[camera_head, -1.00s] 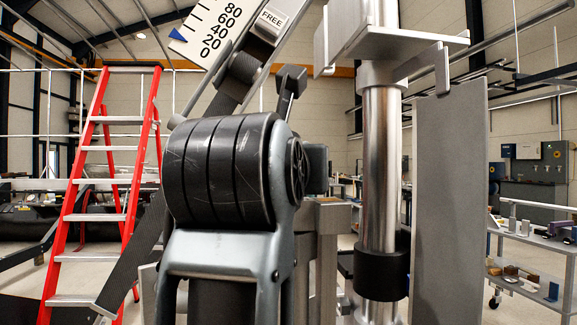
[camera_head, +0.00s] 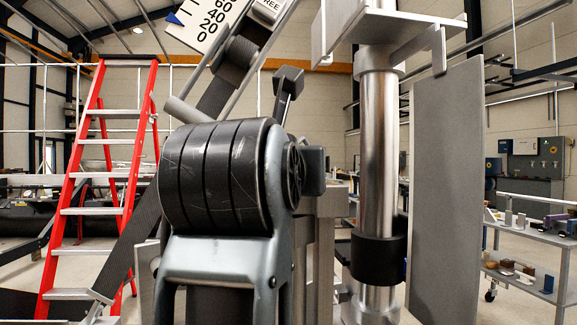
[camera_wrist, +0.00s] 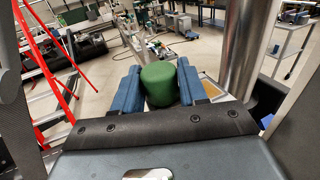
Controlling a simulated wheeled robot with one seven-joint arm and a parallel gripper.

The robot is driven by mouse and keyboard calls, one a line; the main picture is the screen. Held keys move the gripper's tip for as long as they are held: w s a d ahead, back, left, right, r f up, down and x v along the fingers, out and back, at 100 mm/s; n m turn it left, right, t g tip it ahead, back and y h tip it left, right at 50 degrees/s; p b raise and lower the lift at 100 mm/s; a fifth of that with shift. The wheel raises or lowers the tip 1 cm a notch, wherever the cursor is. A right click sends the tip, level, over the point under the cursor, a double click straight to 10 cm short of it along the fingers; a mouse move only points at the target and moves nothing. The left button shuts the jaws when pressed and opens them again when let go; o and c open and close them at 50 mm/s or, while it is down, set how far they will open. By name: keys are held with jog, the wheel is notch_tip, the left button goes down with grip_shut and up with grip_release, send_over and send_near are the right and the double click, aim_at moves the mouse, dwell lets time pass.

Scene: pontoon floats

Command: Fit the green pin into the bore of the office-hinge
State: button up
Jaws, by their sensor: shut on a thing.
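In the wrist view my gripper (camera_wrist: 160,88) has its two blue fingers on either side of a green pin (camera_wrist: 159,84) and is shut on it. The pin's rounded top end faces the camera; its lower part is hidden. No hinge or bore that I can make out shows in either view. In the head view the gripper and pin are hidden behind the large dark arm joint in the foreground.
A red ladder (camera_head: 100,190) stands at the left. A shiny metal column (camera_head: 378,150) with a black collar (camera_head: 378,258) and a grey upright panel (camera_head: 447,190) stand right of centre. A trolley (camera_head: 540,265) with several small items stands at the far right.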

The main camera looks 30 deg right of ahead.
jog(key=o, duration=1.2)
jog(key=shift+f, duration=0.1)
jog(key=shift+a, duration=0.1)
jog(key=b+v, duration=0.1)
jog(key=v, duration=0.6)
jog(key=shift+s+a, duration=0.2)
jog(key=shift+s, duration=0.15)
